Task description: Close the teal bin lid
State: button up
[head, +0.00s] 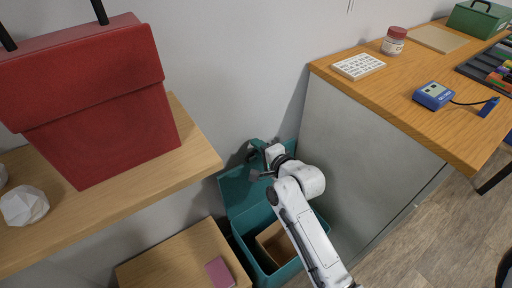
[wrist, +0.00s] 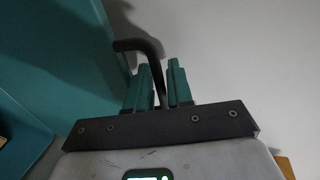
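The teal bin (head: 250,262) stands on the floor between the shelf unit and the wooden-topped counter. Its teal lid (head: 236,187) is open, tilted up toward the wall. The lid's flat teal face also fills the left of the wrist view (wrist: 62,60). A dark bent handle (wrist: 138,45) comes off the lid there and runs down between my fingers. My gripper (wrist: 160,88) has its teal fingers close together on either side of that bar, with little gap showing. In the head view my gripper (head: 257,158) is at the lid's upper right, partly hidden by my arm.
A brown box (head: 268,236) shows inside the bin. A low wooden surface with a pink item (head: 219,272) is left of the bin. A shelf with a red case (head: 95,110) overhangs on the left. The counter's grey side panel (head: 350,160) rises close on the right.

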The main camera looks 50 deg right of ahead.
jog(key=shift+w+d+f, duration=0.15)
jog(key=shift+w+f, duration=0.05)
jog(key=shift+w, duration=0.5)
jog(key=shift+c, duration=0.3)
grip_shut()
